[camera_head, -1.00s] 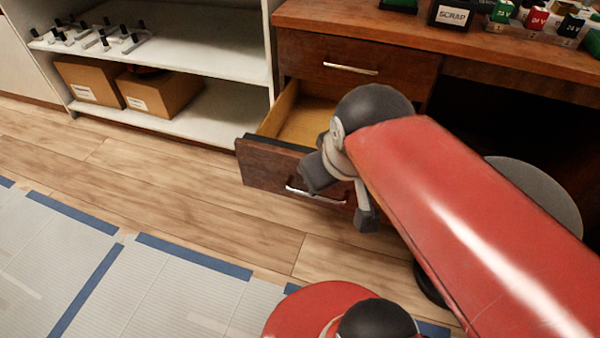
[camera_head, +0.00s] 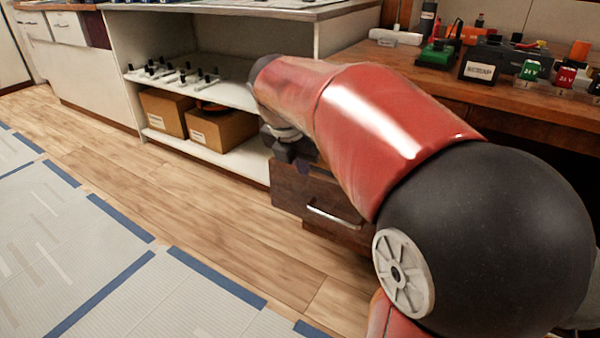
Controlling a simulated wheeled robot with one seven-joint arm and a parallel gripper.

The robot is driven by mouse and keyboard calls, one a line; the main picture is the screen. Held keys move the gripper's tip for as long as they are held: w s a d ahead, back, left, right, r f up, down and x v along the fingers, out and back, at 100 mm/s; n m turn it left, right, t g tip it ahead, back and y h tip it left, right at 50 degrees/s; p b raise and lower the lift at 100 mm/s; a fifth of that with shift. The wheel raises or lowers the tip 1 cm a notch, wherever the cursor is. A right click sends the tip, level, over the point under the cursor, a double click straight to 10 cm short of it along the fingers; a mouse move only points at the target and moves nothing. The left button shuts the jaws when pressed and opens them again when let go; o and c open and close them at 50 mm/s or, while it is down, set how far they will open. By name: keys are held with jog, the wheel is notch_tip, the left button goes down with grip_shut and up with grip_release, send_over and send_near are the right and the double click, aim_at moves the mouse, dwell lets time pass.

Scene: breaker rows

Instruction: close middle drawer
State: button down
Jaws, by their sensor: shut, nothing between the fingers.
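The wooden middle drawer (camera_head: 308,200) shows its brown front and silver bar handle (camera_head: 333,214) under the desk, just right of the shelf unit. Its front appears to stand out from the desk. How far out cannot be told, because my red arm hides the inside and the desk face behind it. My gripper (camera_head: 296,156) is at the top left part of the drawer front, mostly behind my arm. Its grey fingers are small and partly hidden, and look shut and empty. Whether they touch the drawer cannot be told.
A white shelf unit (camera_head: 215,95) with cardboard boxes (camera_head: 222,128) stands left of the drawer. The wood floor in front is clear, with blue-taped mats (camera_head: 120,260) at lower left.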

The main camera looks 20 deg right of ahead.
aim_at(319, 177)
jog(key=w+d+f+b, duration=0.1)
jog(key=f, duration=0.2)
jog(key=w+d+f, duration=0.1)
jog(key=d+f, duration=0.1)
jog(key=w+d+f+b, duration=0.1)
jog(key=w+d+f, duration=0.1)
jog(key=f, duration=0.1)
jog(key=shift+f+b, duration=0.3)
jog(key=shift+w+d, duration=0.3)
jog(key=shift+d, duration=0.15)
jog(key=shift+r, duration=0.1)
